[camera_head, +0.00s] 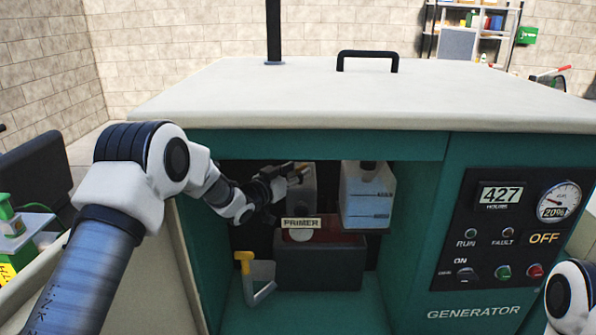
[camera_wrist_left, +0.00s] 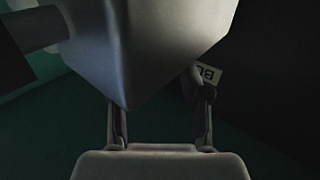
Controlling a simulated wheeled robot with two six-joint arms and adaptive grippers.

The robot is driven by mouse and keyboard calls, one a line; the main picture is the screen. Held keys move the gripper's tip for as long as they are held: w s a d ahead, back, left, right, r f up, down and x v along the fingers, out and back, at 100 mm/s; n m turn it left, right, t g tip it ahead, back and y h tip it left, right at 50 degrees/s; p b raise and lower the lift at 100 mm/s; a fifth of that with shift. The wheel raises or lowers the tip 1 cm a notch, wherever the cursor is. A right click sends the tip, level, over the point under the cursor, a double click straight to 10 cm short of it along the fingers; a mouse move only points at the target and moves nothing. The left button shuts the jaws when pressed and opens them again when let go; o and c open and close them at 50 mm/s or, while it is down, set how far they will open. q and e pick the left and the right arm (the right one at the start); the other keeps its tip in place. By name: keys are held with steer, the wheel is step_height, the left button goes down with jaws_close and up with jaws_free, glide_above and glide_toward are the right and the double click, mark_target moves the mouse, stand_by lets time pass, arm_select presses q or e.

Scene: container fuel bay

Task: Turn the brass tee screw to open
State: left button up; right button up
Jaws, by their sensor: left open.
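My left gripper (camera_head: 285,181) reaches into the generator's open bay, in front of a grey housing (camera_head: 302,200). A small brass-coloured piece (camera_head: 303,168) shows at its fingertips; it may be the brass tee screw, but it is too small to tell. In the left wrist view my open fingers (camera_wrist_left: 158,105) point towards the large grey housing (camera_wrist_left: 145,45). No tee screw can be made out there. My right gripper is outside the head view.
A translucent tank (camera_head: 367,196) hangs at the right, and a yellow-handled grey lever (camera_head: 260,279) stands lower left. The control panel (camera_head: 505,230) is right of the bay.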

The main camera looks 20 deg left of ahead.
arm_select(q)
steer(key=v, duration=0.6)
steer(key=shift+s, duration=0.2)
steer(key=shift+r, duration=0.15)
steer(key=shift+c, duration=0.9)
steer(key=p+x, duration=0.5)
steer(key=x, duration=0.2)
steer(key=shift+w+a+p, duration=0.1)
steer(key=shift+w+p, duration=0.15)
steer(key=shift+p, duration=0.05)
jaws_close()
